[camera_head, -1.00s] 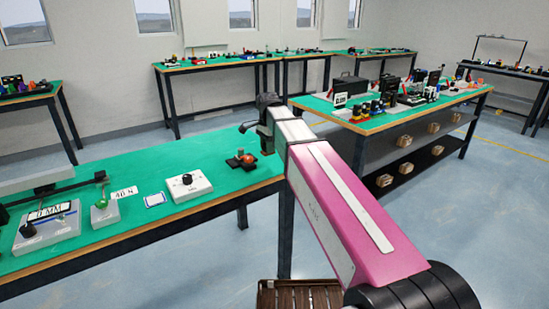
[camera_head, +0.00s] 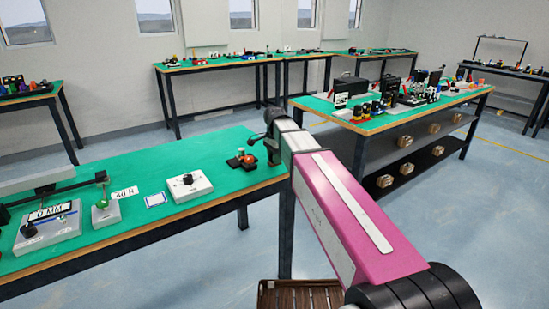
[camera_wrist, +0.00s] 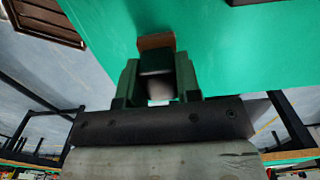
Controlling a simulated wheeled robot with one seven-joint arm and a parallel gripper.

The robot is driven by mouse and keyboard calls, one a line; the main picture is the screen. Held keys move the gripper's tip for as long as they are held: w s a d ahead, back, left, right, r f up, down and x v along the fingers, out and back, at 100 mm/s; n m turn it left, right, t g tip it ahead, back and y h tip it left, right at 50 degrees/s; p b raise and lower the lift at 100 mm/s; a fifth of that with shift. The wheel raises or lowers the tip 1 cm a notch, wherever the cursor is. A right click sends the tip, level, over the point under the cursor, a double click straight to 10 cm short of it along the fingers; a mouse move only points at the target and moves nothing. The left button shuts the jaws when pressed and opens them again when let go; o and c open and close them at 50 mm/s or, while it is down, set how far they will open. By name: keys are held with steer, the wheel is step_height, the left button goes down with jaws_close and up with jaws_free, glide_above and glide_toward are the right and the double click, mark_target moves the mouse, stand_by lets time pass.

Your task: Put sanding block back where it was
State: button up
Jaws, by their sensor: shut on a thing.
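My gripper (camera_wrist: 157,72) is shut on the sanding block (camera_wrist: 155,42), a small dark block with a brown face, held between the two fingers in the wrist view. Behind the block is the green top of the workbench (camera_wrist: 220,50). I cannot tell whether the block touches it. In the head view, my gripper (camera_head: 258,139) is over the right end of the near green workbench (camera_head: 130,165), mostly hidden by my arm. The block cannot be made out there.
A white box with a black knob (camera_head: 188,187), a small card (camera_head: 155,200) and a 0 MM gauge (camera_head: 50,228) stand further left. A second bench (camera_head: 400,115) carries several items.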

steer(key=shift+f, duration=0.1)
steer(key=o, duration=1)
steer(key=shift+c, duration=0.2)
step_height(320, 180, up, 12)
